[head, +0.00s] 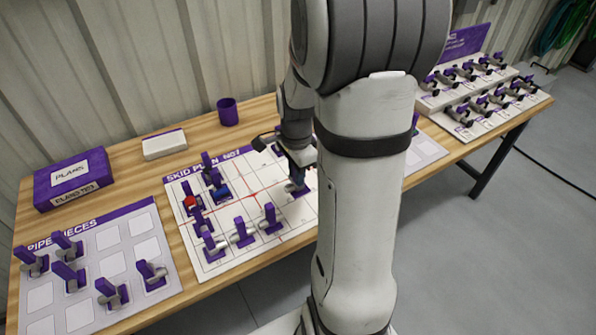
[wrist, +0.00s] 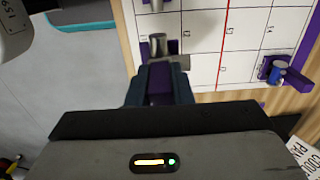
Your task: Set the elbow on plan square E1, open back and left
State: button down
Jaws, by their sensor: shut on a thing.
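My gripper (head: 299,160) is over the right part of the white skid plan board (head: 243,182). It is shut on the purple handle of a grey pipe piece, the elbow (head: 296,187). In the wrist view the purple handle sits between my fingers (wrist: 160,88), with the grey pipe end (wrist: 158,45) beyond them, over the plan (wrist: 200,38) near its edge. I cannot tell whether the elbow touches the board. Which ways its ends open is not clear. My arm hides the plan's right side in the head view.
Several purple-handled pieces stand on the plan's left half, including a red-marked one (head: 190,203) and a blue-marked one (head: 221,194). The pipe pieces sheet (head: 110,235) lies left. A purple cup (head: 228,112) and white box (head: 164,145) stand behind. A stepped rack (head: 485,110) stands right.

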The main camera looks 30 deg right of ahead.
aim_at(296, 187)
jog(key=shift+f, duration=0.1)
jog(key=shift+f+b, duration=2.15)
jog(key=shift+f, duration=0.5)
jog(key=shift+f, duration=0.1)
jog(key=shift+f+b, duration=1.45)
jog(key=shift+f, duration=0.25)
jog(key=shift+f+b, duration=0.55)
jog(key=shift+f, duration=0.15)
jog(key=c, duration=1.2)
grip_release()
jog(key=shift+r, duration=0.15)
jog(key=shift+r+p, duration=0.45)
jog(key=shift+p, duration=0.05)
